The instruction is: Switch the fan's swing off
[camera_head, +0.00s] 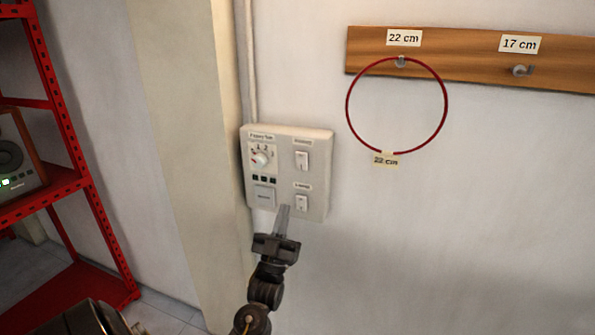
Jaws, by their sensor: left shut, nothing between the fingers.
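A white control panel (318,137) is fixed to the wall. It carries a round fan knob (260,158), a row of small dark squares below it, and a square button plate (263,195) at the lower left. On its right side are an upper rocker switch (301,160) and a lower rocker switch (301,203), each under a small label too blurred to read surely. My left gripper (283,210) is shut and empty, pointing up in front of the panel's lower edge, just left of the lower switch. I cannot tell whether it touches the panel. My right gripper is out of view.
A wooden rail (460,59) with pegs is on the wall at the upper right; a red ring (446,103) hangs from one peg. A red shelf (50,200) with a speaker-like box (20,155) stands at the left.

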